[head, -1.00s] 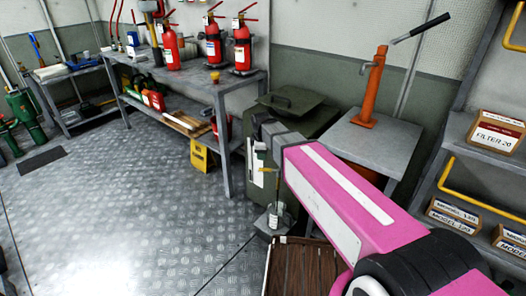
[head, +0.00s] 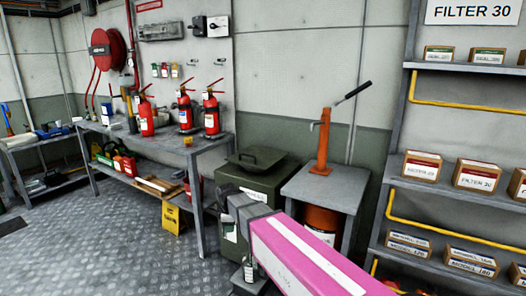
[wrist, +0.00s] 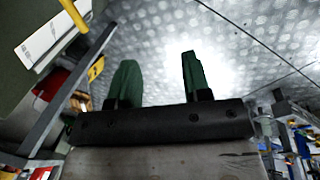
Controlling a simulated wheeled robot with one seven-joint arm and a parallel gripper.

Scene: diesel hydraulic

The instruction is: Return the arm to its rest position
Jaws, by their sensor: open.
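My pink arm (head: 300,258) reaches up from the lower right of the head view, its grey wrist end (head: 245,210) in front of the green bin. In the wrist view my gripper (wrist: 159,78) has two green fingers standing well apart. Nothing is between them; behind them is bright metal floor (wrist: 240,45). I cannot make out the fingers clearly in the head view.
The lidded green bin (head: 268,185) and a grey stand (head: 330,190) with an orange hand pump (head: 322,148) are close to my arm. A bench (head: 160,150) carries fire extinguishers (head: 147,118). Shelves (head: 450,190) with boxes stand right. Floor (head: 90,240) at left is open.

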